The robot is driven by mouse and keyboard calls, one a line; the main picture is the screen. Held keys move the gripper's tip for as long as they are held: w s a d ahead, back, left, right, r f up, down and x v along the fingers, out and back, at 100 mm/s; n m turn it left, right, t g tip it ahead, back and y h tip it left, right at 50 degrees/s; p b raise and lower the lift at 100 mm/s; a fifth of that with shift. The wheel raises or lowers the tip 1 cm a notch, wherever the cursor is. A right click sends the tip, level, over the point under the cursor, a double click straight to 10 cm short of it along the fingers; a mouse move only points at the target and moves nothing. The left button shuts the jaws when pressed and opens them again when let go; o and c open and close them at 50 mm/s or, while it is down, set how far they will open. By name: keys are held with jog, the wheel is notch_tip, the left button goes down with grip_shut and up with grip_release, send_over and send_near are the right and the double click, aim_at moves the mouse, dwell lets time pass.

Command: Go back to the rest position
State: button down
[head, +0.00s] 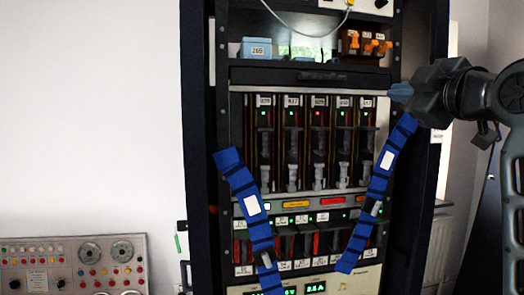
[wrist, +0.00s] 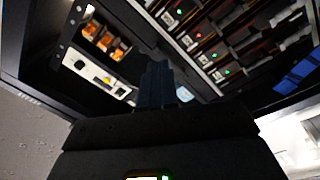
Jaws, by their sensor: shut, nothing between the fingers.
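My gripper (head: 401,92) is at the upper right of the head view, in front of the right side of the rack. Its fingers point left, toward the row of modules, and are shut with nothing held. In the wrist view my gripper (wrist: 157,75) shows as dark fingers in the middle, close together. The dark equipment rack (head: 196,130) fills the middle of the head view. Its row of slotted modules (head: 317,140) has small green lights and one red light. I cannot tell from these frames how far the fingertips are from the rack.
Two blue straps (head: 263,240) (head: 364,228) with white labels slant across the rack front. A shelf above holds a blue box (head: 260,48) and orange-brown parts (head: 365,44). A control panel (head: 75,265) with dials stands at lower left. White wall (head: 90,110) fills the left.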

jog(key=s+f+m+h, duration=0.1)
jog(key=s+f+m, duration=0.1)
jog(key=f, duration=0.8)
jog(key=s+f+m, duration=0.1)
jog(key=f+m, duration=0.2)
jog(key=f, duration=0.8)
jog(key=s+a+f+m+g+h, duration=0.1)
jog(key=s+f+m, duration=0.1)
jog(key=s+f, duration=0.55)
jog(key=s+a+f+m+g+h, duration=0.15)
jog(key=s+f, duration=0.35)
jog(key=f, duration=0.5)
jog(key=s+f+m, duration=0.2)
jog(key=s+f, duration=0.1)
jog(key=s, duration=1.4)
jog(key=s+a+f+m+g, duration=0.1)
jog(key=s+f+m, duration=0.1)
jog(key=s, duration=1.6)
jog(key=shift+s+f, duration=0.2)
jog(key=shift+f, duration=0.25)
jog(key=shift+m+g+y, duration=0.25)
